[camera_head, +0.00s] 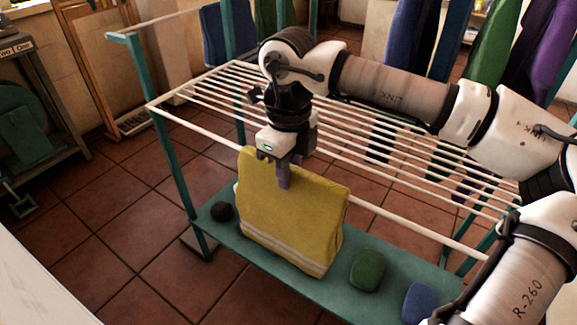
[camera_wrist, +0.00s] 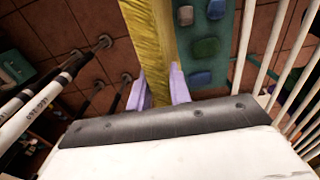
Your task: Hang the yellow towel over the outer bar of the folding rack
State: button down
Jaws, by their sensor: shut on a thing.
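The yellow towel (camera_head: 290,215), with pale stripes near its lower edge, hangs down at the near side of the folding rack. My gripper (camera_head: 284,178) is shut on its top edge, near the middle. In the wrist view the towel (camera_wrist: 148,40) runs between the two pale purple fingers (camera_wrist: 158,92). The outer bar (camera_head: 400,217) of the rack shows on both sides of the towel in the head view. The towel's top edge lines up with it and hides its middle. I cannot tell whether the towel is around the bar or in front of it.
The rack's white slats (camera_head: 345,130) lie behind the towel. Below is a teal shelf (camera_head: 330,284) with a dark round object (camera_head: 222,211), a green stone-like object (camera_head: 367,270) and a blue one (camera_head: 420,303). Dark, green and purple cloths (camera_head: 495,45) hang behind.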

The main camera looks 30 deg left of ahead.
jog(key=shift+f, duration=0.25)
jog(key=c, duration=1.2)
grip_release()
jog(key=shift+r, duration=0.15)
notch_tip(320, 180, up, 9)
jog(key=p, duration=0.6)
